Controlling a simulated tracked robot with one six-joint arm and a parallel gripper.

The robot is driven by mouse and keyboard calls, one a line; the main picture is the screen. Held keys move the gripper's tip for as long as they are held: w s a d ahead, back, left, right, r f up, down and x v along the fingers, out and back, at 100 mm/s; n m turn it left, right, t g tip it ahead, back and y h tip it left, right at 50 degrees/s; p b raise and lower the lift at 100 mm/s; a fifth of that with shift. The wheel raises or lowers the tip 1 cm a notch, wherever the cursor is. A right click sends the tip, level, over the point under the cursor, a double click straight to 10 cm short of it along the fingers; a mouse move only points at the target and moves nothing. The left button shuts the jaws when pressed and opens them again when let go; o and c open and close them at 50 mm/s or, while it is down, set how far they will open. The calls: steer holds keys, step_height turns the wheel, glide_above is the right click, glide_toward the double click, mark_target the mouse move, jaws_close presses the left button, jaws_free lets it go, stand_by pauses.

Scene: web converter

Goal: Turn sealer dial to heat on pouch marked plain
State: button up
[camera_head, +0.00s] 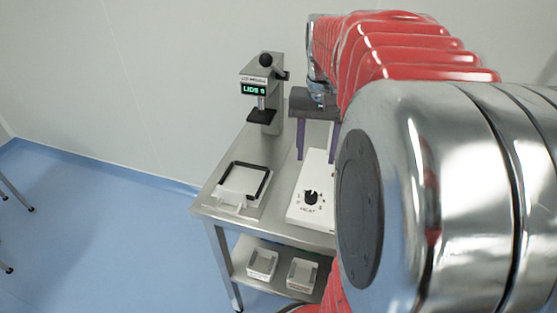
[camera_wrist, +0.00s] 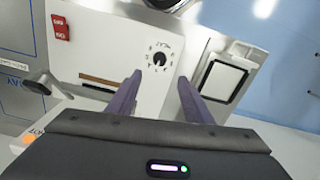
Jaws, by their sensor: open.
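The white sealer (camera_head: 326,178) stands on the steel bench with a black dial (camera_head: 311,197) on its panel. In the wrist view the dial (camera_wrist: 160,59) has a ring of marks and a label, too small to read. My gripper (camera_head: 316,158) is open and empty, its purple fingers pointing down above the sealer. In the wrist view my gripper (camera_wrist: 157,82) has its fingers apart, with the dial beyond and between their tips; they look clear of it. No pouch marked plain can be made out.
A black-framed white tray (camera_head: 262,180) lies left of the sealer. A grey press machine (camera_head: 262,75) with a green display stands behind. Two pale bins sit on the lower shelf (camera_head: 240,262). A red tag (camera_wrist: 61,27) shows in the wrist view. My arm hides the right side.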

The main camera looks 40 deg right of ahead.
mark_target(311, 194)
steer(key=shift+f, duration=0.1)
step_height(311, 194, down, 14)
steer(key=shift+r, duration=0.2)
stand_by(0.5)
steer(key=c, duration=1.1)
